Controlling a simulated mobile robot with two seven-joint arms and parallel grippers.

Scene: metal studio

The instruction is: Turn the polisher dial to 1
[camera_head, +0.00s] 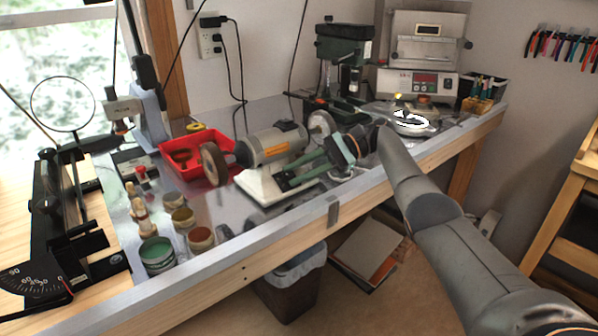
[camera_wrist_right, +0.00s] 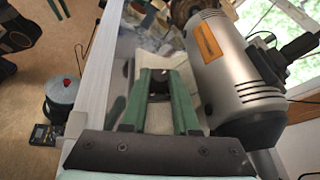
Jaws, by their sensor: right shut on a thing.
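The polisher (camera_head: 275,147) is a grey motor with an orange label, a brown wheel on its left and a pale wheel on its right. It stands on a white base (camera_head: 262,188) on the bench. My right gripper (camera_head: 284,181) reaches in from the right, its green fingers low along the front of the base. In the right wrist view the fingers (camera_wrist_right: 158,78) are shut on a small dark dial (camera_wrist_right: 158,88), largely hidden between them. The motor (camera_wrist_right: 228,75) fills the right side of that view. The dial's markings cannot be read. My left gripper is not in view.
A red tray (camera_head: 190,160) sits behind and left of the polisher. Several open tins (camera_head: 157,255) stand at the front left. A green drill press (camera_head: 343,50) and a grey furnace (camera_head: 428,45) stand behind. The bench's front edge (camera_head: 270,238) runs close by.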

